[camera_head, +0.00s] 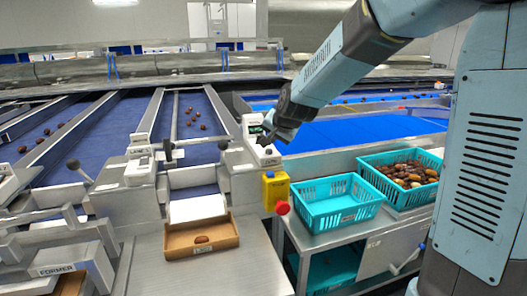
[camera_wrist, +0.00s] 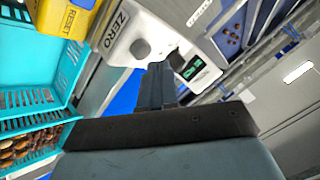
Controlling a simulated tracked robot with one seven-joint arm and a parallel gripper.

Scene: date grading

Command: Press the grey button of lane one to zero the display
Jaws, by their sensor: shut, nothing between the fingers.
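The white display box (camera_head: 251,128) stands at the right side of the middle lane. In the wrist view the same box (camera_wrist: 120,52) carries the word ZERO, a round grey button (camera_wrist: 140,48) and a small dark display (camera_wrist: 193,68) with green digits, too small to read. My gripper (camera_wrist: 160,66) is shut and empty. Its fingertips are over the box, between the button and the display in the picture; I cannot tell whether they touch it. In the head view my gripper (camera_head: 268,137) is at the box and hides part of it.
A yellow box (camera_head: 275,188) with a red knob (camera_head: 282,208) is just below the display box; RESET shows on it in the wrist view. Teal crates (camera_head: 325,222) stand to the right, one holding dates. A cardboard tray (camera_head: 175,246) with one date is at the front. Another display unit (camera_head: 139,172) stands left.

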